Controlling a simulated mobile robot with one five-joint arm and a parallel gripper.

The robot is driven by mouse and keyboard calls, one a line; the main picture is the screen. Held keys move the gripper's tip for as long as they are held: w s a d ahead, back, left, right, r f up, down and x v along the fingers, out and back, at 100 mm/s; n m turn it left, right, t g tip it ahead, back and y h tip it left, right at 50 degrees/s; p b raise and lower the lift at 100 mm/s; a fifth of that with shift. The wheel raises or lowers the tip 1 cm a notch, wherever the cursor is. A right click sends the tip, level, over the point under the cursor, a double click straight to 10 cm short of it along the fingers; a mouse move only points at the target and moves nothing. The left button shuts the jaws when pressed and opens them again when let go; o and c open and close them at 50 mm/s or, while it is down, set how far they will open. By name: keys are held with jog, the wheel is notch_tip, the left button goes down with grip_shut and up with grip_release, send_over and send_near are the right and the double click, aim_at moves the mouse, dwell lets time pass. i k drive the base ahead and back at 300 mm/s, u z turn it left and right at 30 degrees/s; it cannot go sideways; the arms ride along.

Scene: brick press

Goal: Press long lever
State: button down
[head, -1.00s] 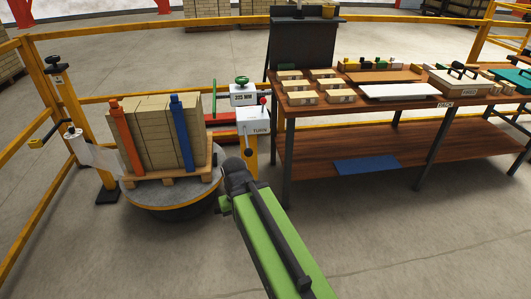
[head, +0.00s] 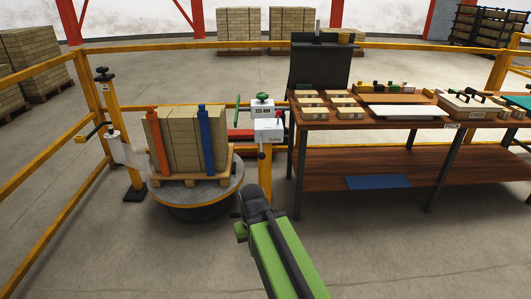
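A white control box marked TURN (head: 268,131) stands on a yellow post left of the workbench. A short lever with a red knob (head: 279,114) rises at its right side. Above it is a white box marked 325 MM (head: 262,109) with a green handwheel (head: 263,97). A thin green upright bar (head: 237,111) and a red bar (head: 240,133) show just left of these. I cannot tell which part is the long lever. My green arm reaches up from the bottom; its dark end, with my gripper (head: 252,198), is below the TURN box in the picture. Its fingers cannot be made out.
A brick stack with orange and blue straps sits on a wooden pallet (head: 188,179) on a round grey turntable (head: 205,196). The workbench (head: 420,122) holds bricks and trays on the right. Yellow rails (head: 40,72) enclose the area. The front floor is clear.

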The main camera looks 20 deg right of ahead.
aim_at(261, 155)
jog(key=u, duration=0.1)
jog(key=i, duration=0.9)
jog(key=z, duration=0.1)
jog(key=k, duration=0.45)
jog(key=u, duration=1.55)
jog(key=i, duration=0.3)
jog(key=z, duration=0.25)
jog(key=k, duration=0.95)
jog(key=z, duration=0.15)
jog(key=i, duration=0.6)
jog(key=u, duration=0.05)
